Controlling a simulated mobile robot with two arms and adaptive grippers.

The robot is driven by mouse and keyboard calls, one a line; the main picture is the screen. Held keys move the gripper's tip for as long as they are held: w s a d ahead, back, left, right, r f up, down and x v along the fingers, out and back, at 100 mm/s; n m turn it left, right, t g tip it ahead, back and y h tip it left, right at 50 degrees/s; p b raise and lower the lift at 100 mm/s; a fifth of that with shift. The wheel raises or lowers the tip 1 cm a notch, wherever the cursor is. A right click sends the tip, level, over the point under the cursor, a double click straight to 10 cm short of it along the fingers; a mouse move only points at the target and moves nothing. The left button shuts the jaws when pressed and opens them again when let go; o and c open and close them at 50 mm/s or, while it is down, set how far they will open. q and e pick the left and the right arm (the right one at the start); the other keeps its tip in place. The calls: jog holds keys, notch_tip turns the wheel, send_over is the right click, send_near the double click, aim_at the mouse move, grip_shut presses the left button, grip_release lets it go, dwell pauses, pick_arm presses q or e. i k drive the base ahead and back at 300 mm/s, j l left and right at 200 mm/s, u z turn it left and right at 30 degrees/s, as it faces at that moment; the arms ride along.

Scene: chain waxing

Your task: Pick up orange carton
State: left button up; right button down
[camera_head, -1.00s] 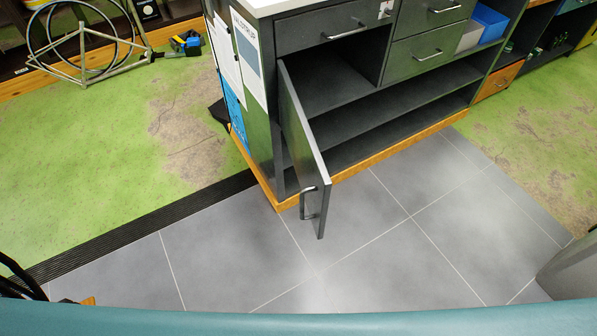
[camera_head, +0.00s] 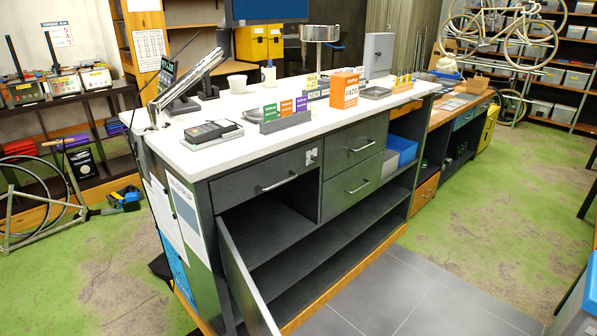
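The orange carton (camera_head: 344,90) stands upright on the white counter top (camera_head: 216,163), near its front edge and right of the middle. Neither of my grippers shows in the head view.
A cabinet door (camera_head: 245,280) hangs open at the counter's front left, sticking out into the floor space. A card terminal (camera_head: 212,131), a monitor stand and a white cup (camera_head: 237,82) are on the counter. Grey floor (camera_head: 420,300) in front is clear.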

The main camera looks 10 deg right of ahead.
aim_at(345, 87)
jog(key=i+l, duration=0.1)
jog(key=l, duration=0.45)
jog(key=i+l+u, duration=0.1)
jog(key=l, duration=0.4)
jog(key=i+l, duration=0.1)
jog(key=l, duration=0.45)
